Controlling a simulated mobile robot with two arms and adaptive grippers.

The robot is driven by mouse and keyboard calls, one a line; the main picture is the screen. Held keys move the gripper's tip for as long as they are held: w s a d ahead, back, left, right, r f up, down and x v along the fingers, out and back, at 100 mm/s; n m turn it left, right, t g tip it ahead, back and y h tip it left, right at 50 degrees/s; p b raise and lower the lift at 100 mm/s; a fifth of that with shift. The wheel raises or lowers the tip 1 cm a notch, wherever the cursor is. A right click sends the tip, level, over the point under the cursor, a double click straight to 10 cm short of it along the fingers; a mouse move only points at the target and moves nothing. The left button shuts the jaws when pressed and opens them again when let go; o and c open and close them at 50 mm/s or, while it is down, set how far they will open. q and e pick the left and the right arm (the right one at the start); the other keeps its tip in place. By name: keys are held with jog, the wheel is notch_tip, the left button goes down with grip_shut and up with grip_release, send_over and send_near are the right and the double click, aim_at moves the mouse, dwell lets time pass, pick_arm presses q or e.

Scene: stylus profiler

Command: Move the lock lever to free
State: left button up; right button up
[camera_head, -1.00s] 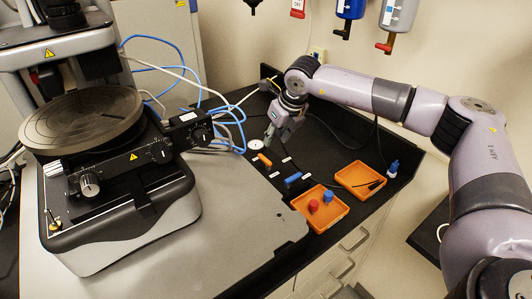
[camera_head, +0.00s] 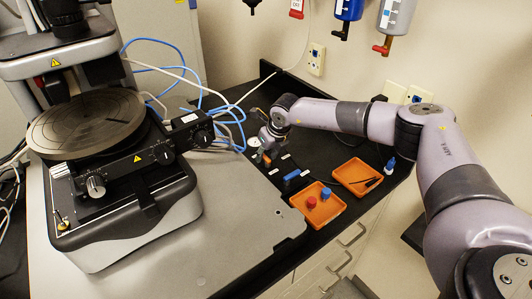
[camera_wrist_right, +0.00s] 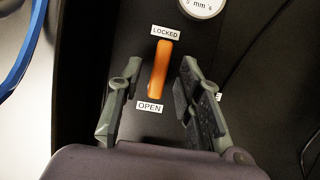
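An orange lever (camera_wrist_right: 158,75) shows in the right wrist view on a dark panel. Its upper end is by a label reading LOCKED (camera_wrist_right: 165,32), its lower end by a label reading OPEN (camera_wrist_right: 149,107). My right gripper (camera_wrist_right: 157,90) is open, with a finger on either side of the lever and gaps between; I see no contact. In the head view the right gripper (camera_head: 265,152) is over the orange lever (camera_head: 267,161) and partly hides it. A blue lever (camera_head: 292,174) lies nearer the front. My left gripper is not in view.
A white round dial (camera_wrist_right: 202,6) is beyond the orange lever. A partly hidden label (camera_wrist_right: 218,97) is beside the right finger. Orange trays (camera_head: 318,216) (camera_head: 350,170), one with red and blue knobs, are at the right. The profiler (camera_head: 120,205) and blue cables stand left.

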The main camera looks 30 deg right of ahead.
grip_shut()
jog(key=shift+m, duration=0.3)
dwell(0.3)
jog(key=m+b, duration=0.1)
jog(key=m+h+b, duration=0.1)
jog(key=m, duration=0.1)
jog(key=shift+d+f+h+b, duration=0.15)
jog(key=shift+h+b, duration=0.15)
jog(key=shift+b, duration=0.05)
jog(key=m+h+b, duration=0.1)
jog(key=m+b, duration=0.1)
jog(key=m, duration=0.1)
jog(key=m+b, duration=0.2)
jog(key=b, duration=0.1)
jog(key=shift+d+m+g+h, duration=0.2)
jog(key=shift+m+g+h, duration=0.2)
jog(key=m+b, duration=0.1)
jog(key=m, duration=0.1)
jog(key=m+g+h+b, duration=0.1)
jog(key=m+b, duration=0.1)
jog(key=shift+s+d+m, duration=0.1)
jog(key=shift+s+m, duration=0.1)
jog(key=shift+m, duration=0.1)
jog(key=shift+s+d+r+m+g+h+b, duration=0.15)
jog(key=shift+m+g+b, duration=0.3)
jog(key=shift+m, duration=0.5)
jog(key=shift+s+a+r+m+g+h+b, duration=0.1)
jog(key=shift+m+g+h+b, duration=0.3)
jog(key=shift+m, duration=0.55)
jog(key=shift+d, duration=0.1)
